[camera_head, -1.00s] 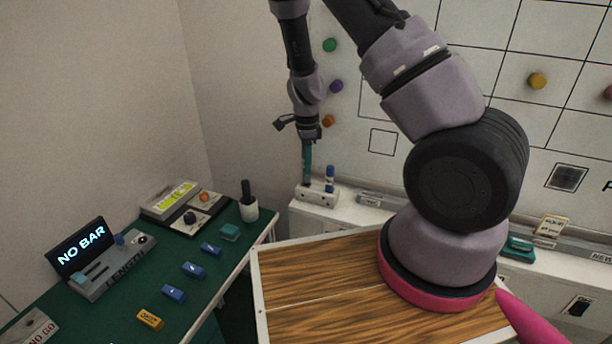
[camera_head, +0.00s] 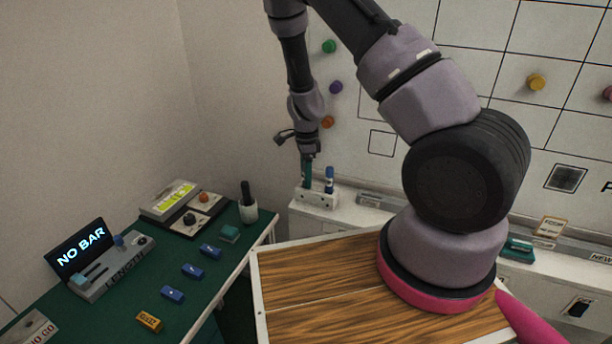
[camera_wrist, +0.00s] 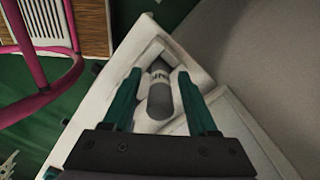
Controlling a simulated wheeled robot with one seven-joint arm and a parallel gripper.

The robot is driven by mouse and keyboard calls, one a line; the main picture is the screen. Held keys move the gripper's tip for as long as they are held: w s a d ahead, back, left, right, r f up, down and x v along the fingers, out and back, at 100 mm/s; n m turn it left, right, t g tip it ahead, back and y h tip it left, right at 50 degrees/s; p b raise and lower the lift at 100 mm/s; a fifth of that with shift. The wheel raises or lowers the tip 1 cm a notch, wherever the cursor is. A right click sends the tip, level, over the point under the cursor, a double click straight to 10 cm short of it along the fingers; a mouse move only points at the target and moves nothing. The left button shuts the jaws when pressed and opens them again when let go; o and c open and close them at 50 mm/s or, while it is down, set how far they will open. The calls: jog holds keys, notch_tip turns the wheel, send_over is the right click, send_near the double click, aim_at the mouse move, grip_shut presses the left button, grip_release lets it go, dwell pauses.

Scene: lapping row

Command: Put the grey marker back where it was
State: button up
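The grey marker (camera_wrist: 159,96) stands in the white holder (camera_wrist: 112,72), its near end facing the wrist camera. A pale band with dark lettering rings it. My gripper (camera_wrist: 160,74) has teal fingers on either side of the marker, with a narrow gap showing on both sides, so it is open around it. In the head view, my gripper (camera_head: 307,186) points down into the left part of the holder (camera_head: 317,202), and its fingers hide the marker there. A blue marker (camera_head: 329,180) stands upright in the right part of the holder.
The holder sits on a white ledge beneath the whiteboard (camera_head: 470,60), near the wall. A green bench (camera_head: 215,284) with blue blocks (camera_head: 193,270), a dark-handled brush in a white cup (camera_head: 248,211) and a "NO BAR" gauge (camera_head: 100,262) lies left. A wood-topped surface (camera_head: 310,290) is in front.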

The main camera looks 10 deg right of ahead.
jog(key=shift+r, duration=0.1)
notch_tip(320, 180, up, 12)
jog(key=shift+r, duration=0.15)
jog(key=s+d+r+n+t+y, duration=0.1)
jog(key=s+r+n+y, duration=0.2)
jog(key=r, duration=0.7)
jog(key=s+d+r+n+t+y, duration=0.1)
jog(key=s+r+n+t, duration=0.3)
jog(key=r, duration=0.6)
jog(key=s+d+r+n+t+h, duration=0.1)
jog(key=s+d+r+n, duration=0.1)
jog(key=s+r, duration=0.3)
jog(key=s+d+r+n+t+h, duration=0.1)
jog(key=s+r+n, duration=0.4)
jog(key=s, duration=0.5)
jog(key=shift+s+d+r, duration=0.2)
jog(key=shift+d+r, duration=0.2)
jog(key=shift+r, duration=0.4)
